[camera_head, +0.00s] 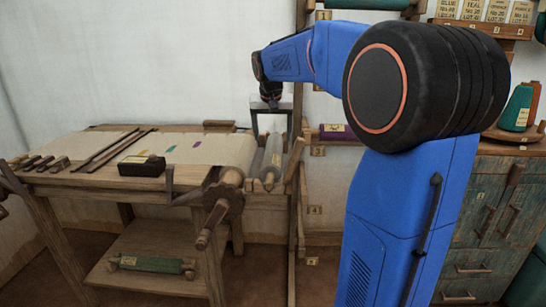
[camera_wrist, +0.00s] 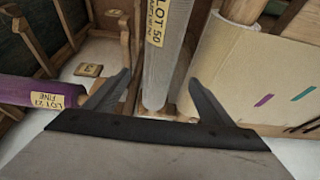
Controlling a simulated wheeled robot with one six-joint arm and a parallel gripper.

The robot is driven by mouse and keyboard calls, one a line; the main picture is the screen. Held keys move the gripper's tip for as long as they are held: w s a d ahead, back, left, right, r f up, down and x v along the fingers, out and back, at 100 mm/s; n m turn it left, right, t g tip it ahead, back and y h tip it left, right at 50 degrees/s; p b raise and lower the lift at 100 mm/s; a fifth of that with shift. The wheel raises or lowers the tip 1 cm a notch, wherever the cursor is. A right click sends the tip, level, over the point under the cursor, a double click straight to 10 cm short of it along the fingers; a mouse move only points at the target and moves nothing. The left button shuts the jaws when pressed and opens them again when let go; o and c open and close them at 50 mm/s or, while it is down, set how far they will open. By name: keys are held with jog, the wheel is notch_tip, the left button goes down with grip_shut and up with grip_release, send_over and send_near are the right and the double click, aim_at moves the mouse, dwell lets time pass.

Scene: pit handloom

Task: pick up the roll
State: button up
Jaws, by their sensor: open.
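A pale grey roll (camera_wrist: 172,50) with a yellow "LOT 50" label lies lengthwise in the wrist view, between the fingers of my gripper (camera_wrist: 159,78). The fingers stand apart on either side of it, with gaps visible. In the head view the grey roll (camera_head: 272,160) lies at the right end of the loom table, and my gripper (camera_head: 272,130) points down over it, open and empty. Whether the fingertips reach below the roll's top is hard to tell. The roll's far end is hidden in the head view.
A purple roll (camera_head: 338,132) is on the rack to the right; it shows at left in the wrist view (camera_wrist: 35,92). The cloth-wound beam (camera_head: 232,150) lies close beside the grey roll. A dark box (camera_head: 141,166) sits on the table (camera_head: 60,178). A green roll (camera_head: 150,264) lies below.

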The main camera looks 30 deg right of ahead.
aim_at(273, 148)
jog(key=x, duration=1)
jog(key=shift+f, duration=0.35)
jog(key=c, duration=1.7)
jog(key=shift+o, duration=0.2)
jog(key=shift+r, duration=0.15)
notch_tip(273, 148, up, 18)
